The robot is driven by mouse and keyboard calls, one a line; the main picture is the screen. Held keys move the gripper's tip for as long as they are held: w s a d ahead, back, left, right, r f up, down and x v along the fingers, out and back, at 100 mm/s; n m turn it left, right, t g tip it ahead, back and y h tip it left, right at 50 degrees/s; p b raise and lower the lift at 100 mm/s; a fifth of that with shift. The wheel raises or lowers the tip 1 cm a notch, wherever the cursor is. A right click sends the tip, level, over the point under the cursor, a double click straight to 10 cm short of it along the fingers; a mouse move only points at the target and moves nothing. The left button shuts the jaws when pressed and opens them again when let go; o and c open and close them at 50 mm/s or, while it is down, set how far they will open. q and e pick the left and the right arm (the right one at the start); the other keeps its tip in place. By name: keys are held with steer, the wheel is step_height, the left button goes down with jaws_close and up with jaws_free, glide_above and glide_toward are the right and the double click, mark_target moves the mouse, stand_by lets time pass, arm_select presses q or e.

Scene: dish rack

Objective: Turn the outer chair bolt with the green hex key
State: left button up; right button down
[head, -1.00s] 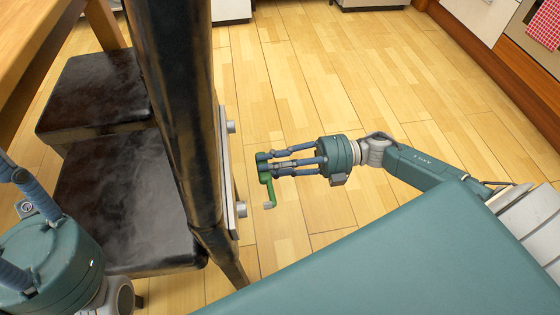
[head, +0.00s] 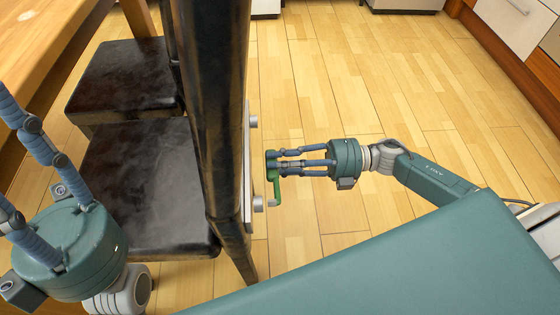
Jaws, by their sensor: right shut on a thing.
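My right gripper (head: 272,160) is shut on the green hex key (head: 277,188), just right of the dark chair (head: 210,120). A second bolt (head: 252,121) sits farther up on the same pale plate (head: 247,165) on the chair's side. I cannot tell for sure which bolt is the outer one. My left gripper (head: 25,165) is at the left edge, fingers spread, open and empty; part of it is cut off.
The chair's black seat (head: 145,180) and another black seat (head: 125,75) are left of the backrest. A wooden table (head: 40,50) is at the upper left. Bare wooden floor (head: 360,80) lies right of the chair. Cabinets (head: 510,15) stand at the upper right.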

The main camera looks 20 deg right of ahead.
steer(key=shift+p+x, duration=0.4)
steer(key=shift+x, duration=0.4)
stand_by(0.8)
steer(key=shift+w+a, duration=0.1)
steer(key=shift+a, duration=0.2)
steer(key=c, duration=1.4)
jaws_free()
steer(key=c, duration=0.4)
